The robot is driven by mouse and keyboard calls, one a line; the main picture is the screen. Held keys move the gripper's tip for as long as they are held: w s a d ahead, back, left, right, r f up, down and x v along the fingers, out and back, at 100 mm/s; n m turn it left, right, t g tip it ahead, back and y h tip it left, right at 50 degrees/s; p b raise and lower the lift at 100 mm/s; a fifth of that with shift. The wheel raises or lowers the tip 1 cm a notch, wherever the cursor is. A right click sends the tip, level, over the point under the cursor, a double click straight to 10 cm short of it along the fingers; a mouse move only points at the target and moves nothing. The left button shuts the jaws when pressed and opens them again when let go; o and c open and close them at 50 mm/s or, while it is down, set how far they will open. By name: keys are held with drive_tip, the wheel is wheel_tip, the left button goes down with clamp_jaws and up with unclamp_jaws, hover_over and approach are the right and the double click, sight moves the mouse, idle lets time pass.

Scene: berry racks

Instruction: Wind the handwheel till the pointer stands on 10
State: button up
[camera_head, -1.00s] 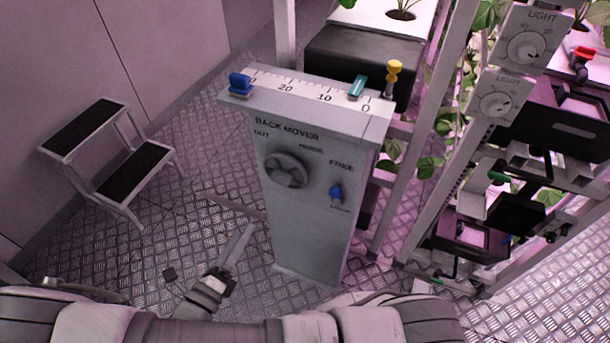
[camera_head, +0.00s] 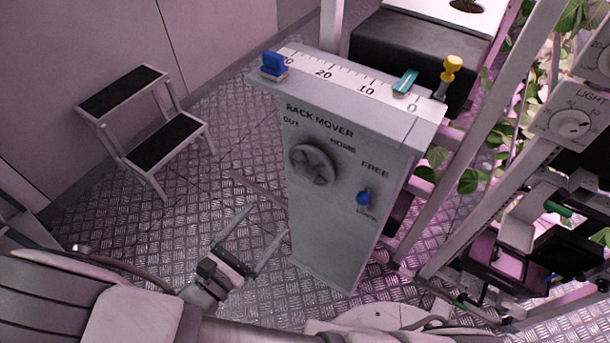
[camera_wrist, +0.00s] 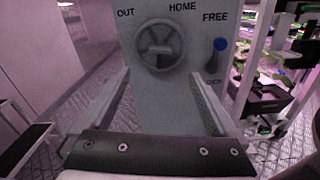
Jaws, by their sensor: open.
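The grey handwheel (camera_head: 312,164) is on the front of a grey post marked RACK MOVER (camera_head: 335,220), below OUT and HOME. It also shows in the wrist view (camera_wrist: 159,46), upper centre. My gripper (camera_head: 268,220) is open and empty, low and left of the post in the head view. In the wrist view its fingers (camera_wrist: 155,80) spread either side below the wheel, apart from it. On the scale (camera_head: 345,82) on top, a teal pointer (camera_head: 405,82) stands between 10 and 0, nearer 0. A blue piece (camera_head: 273,65) sits near 30.
A yellow knob (camera_head: 452,66) stands beyond the scale's 0 end. Plant racks (camera_head: 480,180) are close on the right. A step stool (camera_head: 150,125) stands left; floor between is clear.

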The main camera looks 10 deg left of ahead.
sight(302, 177)
drive_tip(key=b+x, duration=0.1)
drive_tip(key=x, duration=1.3)
drive_tip(key=shift+w+d+b, duration=0.2)
drive_tip(key=shift+w+b, duration=0.1)
drive_tip(key=shift+b, duration=0.1)
drive_tip(key=c, duration=1.4)
drive_tip(key=shift+r+n+p, duration=0.15)
drive_tip(key=shift+n+p, duration=0.15)
drive_tip(key=shift+p, duration=0.05)
